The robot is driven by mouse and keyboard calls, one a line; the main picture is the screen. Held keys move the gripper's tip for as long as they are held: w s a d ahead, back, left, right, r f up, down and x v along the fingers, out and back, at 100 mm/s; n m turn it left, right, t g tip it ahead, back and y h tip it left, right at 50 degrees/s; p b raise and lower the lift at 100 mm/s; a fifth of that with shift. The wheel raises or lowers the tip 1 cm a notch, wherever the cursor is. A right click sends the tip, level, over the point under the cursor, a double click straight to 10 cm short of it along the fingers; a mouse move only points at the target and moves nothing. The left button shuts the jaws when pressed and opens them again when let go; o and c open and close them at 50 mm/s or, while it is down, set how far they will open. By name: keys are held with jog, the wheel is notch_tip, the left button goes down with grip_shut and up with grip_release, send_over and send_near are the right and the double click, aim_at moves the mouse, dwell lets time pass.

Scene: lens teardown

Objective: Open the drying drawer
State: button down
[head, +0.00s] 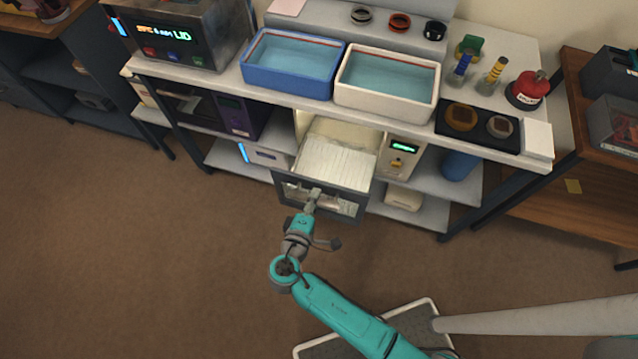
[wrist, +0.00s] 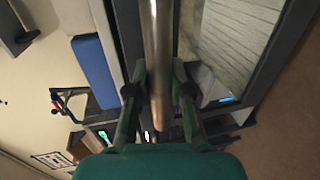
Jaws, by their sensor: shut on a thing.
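The drying drawer (head: 336,158) is pulled out from under the bench in the head view, with its pale ribbed inside showing. Its dark front (head: 346,207) faces my arm. My gripper (head: 314,195) is at the drawer front, shut on the drawer's handle. In the wrist view the metal handle bar (wrist: 158,60) runs between the two fingers of my gripper (wrist: 158,95). The pale drawer inside (wrist: 232,35) shows to the right of the bar.
The dryer's panel with a green display (head: 402,150) is right of the drawer. A blue tub (head: 292,63) and a white tub (head: 387,84) of liquid stand on the bench above. The brown floor (head: 160,260) left of my arm is clear.

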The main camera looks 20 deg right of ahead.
jog(key=shift+s+a, duration=0.4)
jog(key=shift+s, duration=0.2)
jog(key=c, duration=1)
grip_release()
jog(key=v, duration=1.2)
jog(key=shift+f, duration=0.1)
